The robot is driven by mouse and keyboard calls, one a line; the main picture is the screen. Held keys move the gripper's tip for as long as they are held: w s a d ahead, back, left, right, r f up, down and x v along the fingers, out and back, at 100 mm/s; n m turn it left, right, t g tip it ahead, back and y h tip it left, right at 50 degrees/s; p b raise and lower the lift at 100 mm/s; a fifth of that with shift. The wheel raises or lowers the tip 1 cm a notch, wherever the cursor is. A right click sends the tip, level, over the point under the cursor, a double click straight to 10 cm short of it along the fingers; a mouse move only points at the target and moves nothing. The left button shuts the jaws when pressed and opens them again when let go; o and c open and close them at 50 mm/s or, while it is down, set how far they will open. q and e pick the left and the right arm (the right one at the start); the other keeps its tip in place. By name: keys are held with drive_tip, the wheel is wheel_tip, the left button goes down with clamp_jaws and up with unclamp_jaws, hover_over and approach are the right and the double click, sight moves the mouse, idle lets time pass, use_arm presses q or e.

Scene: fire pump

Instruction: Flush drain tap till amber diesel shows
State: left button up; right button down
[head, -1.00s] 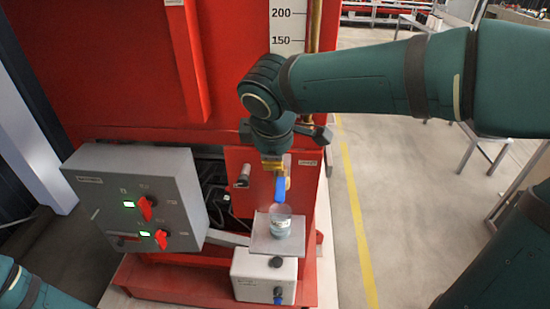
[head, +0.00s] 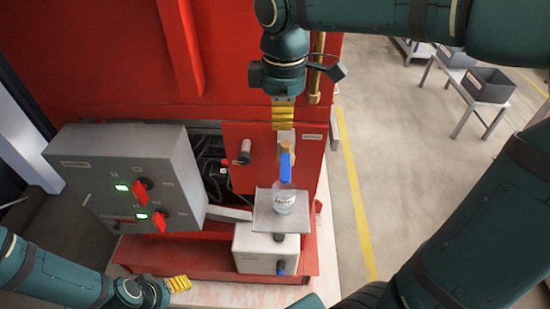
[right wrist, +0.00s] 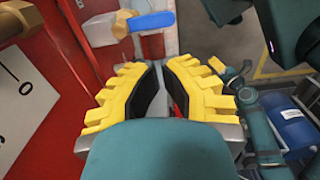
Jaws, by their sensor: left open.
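The drain tap is brass (head: 287,146) with a blue lever (head: 286,167), on the front of the red cabinet. The lever hangs down in the head view; the tap's blue lever (right wrist: 150,22) also shows at the top of the right wrist view. A clear sample jar (head: 284,203) with a pale label stands on a grey shelf (head: 262,217) below the tap; I see no amber in it. My right gripper (head: 284,127) is above the tap, its yellow fingers apart and empty in the right wrist view (right wrist: 163,72). My left gripper (head: 180,284) is open and empty at lower left.
A grey control box (head: 90,170) with red switches and green displays stands left of the tap. A white box (head: 262,250) sits under the shelf. A gauge board and brass pipe (head: 317,75) are nearby. The floor right of the yellow line is largely clear.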

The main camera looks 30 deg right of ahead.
sight(282, 173)
use_arm(q)
drive_tip(key=shift+s, duration=0.2)
use_arm(e)
drive_tip(key=shift+s, duration=0.25)
use_arm(q)
drive_tip(key=f+b, duration=0.2)
drive_tip(key=shift+s+f+b, duration=0.35)
use_arm(e)
wheel_tip(282, 173, down, 14)
